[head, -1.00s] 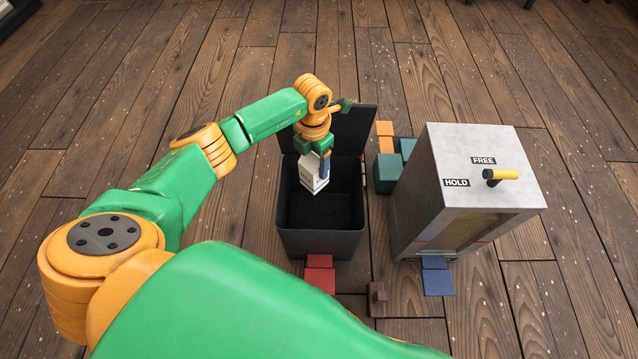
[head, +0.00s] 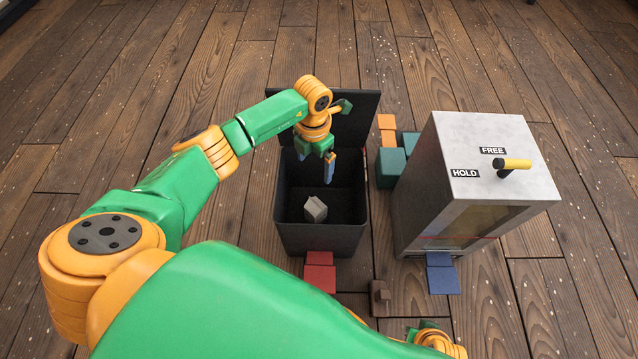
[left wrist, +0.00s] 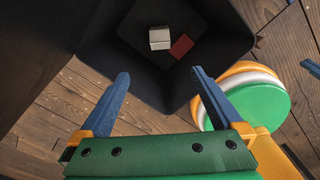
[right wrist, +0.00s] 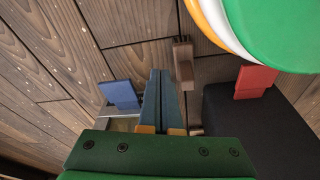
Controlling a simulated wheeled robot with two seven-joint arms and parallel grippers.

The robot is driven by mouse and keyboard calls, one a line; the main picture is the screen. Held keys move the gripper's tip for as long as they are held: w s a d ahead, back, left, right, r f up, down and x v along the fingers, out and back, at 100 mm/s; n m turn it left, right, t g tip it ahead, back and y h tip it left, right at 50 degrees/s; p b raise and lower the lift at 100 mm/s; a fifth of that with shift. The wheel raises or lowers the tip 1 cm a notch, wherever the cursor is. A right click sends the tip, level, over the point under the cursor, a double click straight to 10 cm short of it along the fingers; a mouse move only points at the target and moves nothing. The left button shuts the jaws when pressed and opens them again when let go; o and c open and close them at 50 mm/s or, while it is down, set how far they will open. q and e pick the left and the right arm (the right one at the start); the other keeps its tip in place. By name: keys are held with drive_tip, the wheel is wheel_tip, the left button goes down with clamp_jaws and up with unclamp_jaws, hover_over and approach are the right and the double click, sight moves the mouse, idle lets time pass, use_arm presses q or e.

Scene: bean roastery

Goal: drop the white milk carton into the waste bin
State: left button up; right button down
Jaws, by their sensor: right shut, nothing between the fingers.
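The milk carton (head: 315,209) lies inside the dark waste bin (head: 321,240), below my left gripper. It shows as a white block at the bottom of the bin in the left wrist view (left wrist: 160,38). My left gripper (head: 317,166) is over the bin's opening, pointing down. Its fingers are spread wide with nothing between them, and it is apart from the carton. My right gripper (right wrist: 165,75) is shut and empty, its blue fingers together, beside the bin in the right wrist view. In the head view only part of the right arm shows at the bottom edge.
The bin's lid (head: 343,110) stands open at its back. A grey cabinet (head: 480,160) with a yellow-tipped lever (head: 514,165) stands to the right. A red pedal (head: 320,272), a blue pedal (head: 440,275) and a brown block (head: 380,295) are in front. A red piece (left wrist: 181,46) lies beside the carton.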

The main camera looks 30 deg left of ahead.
use_arm(q)
wheel_tip(320, 180, up, 7)
drive_tip(key=p, duration=0.2)
drive_tip(key=shift+p, duration=0.35)
use_arm(e)
drive_tip(key=s+f, duration=0.1)
drive_tip(key=s+d+f, duration=0.1)
drive_tip(key=s+f, duration=0.1)
drive_tip(key=shift+s+d, duration=0.1)
drive_tip(key=shift+s, duration=0.05)
drive_tip(key=shift+r, duration=0.1)
